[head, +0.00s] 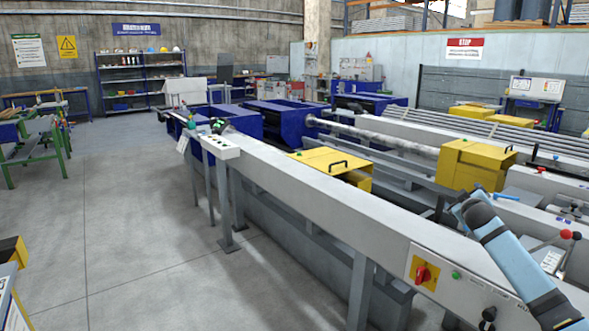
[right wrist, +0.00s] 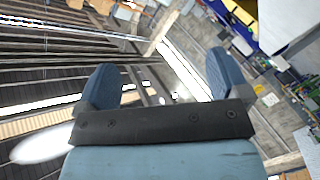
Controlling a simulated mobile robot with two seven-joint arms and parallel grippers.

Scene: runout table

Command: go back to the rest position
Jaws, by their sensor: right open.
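My right arm (head: 512,255) comes in from the lower right in the head view, light blue with a dark joint, in front of the runout table. Its gripper cannot be made out clearly there. In the right wrist view my right gripper (right wrist: 162,60) is open, its two dark blue fingers wide apart with nothing between them. That view looks up past the fingers at the roof and a wall. My left gripper is not in view.
The long grey runout table rail (head: 320,200) crosses the head view, with a red rotary switch (head: 423,274) on a yellow plate near its front end. Yellow covers (head: 476,164) stand beyond it. Levers with red knobs (head: 566,234) are right of my arm. Floor (head: 130,220) is open at left.

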